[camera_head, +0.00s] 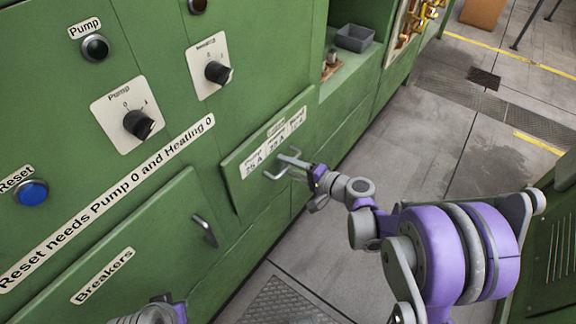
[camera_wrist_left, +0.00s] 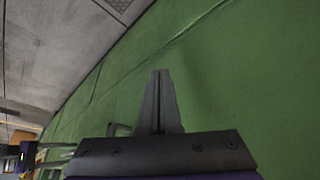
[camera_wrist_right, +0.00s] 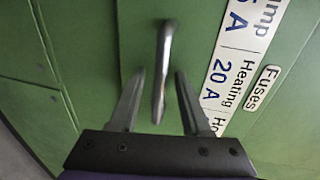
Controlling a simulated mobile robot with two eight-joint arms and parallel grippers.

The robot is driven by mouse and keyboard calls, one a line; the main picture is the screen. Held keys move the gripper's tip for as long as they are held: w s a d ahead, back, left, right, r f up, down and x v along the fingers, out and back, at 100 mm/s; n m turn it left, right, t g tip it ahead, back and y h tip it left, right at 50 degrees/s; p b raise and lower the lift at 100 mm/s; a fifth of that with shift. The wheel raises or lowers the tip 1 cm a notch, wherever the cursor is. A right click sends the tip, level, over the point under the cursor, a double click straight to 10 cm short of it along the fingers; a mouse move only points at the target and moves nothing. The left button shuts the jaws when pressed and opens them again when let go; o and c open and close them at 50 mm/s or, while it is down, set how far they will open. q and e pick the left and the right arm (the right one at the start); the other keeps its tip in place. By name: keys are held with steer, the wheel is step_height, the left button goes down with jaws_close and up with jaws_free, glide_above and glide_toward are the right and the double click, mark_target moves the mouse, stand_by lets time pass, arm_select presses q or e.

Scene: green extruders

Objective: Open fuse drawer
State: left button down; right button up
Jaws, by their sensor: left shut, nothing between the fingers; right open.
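The fuse drawer (camera_head: 236,174) is a green front panel low on the cabinet, with a white label strip reading Pump, Heating and amp values. Its grey bar handle (camera_wrist_right: 165,45) shows in the right wrist view. My right gripper (camera_head: 287,165) is at the handle in the head view. In the right wrist view its two fingers (camera_wrist_right: 160,76) are open, with the handle between them and no clear grip on it. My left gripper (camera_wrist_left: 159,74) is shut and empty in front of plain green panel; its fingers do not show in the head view.
A Breakers panel (camera_head: 150,232) with its own handle (camera_head: 204,230) is at the lower left. Pump (camera_head: 138,124) and heating (camera_head: 217,72) knobs and a blue reset button (camera_head: 31,193) are above. A grey bin (camera_head: 354,38) sits in a recess. Floor (camera_head: 425,140) is open to the right.

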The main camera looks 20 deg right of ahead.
jaws_close()
stand_by(1.4)
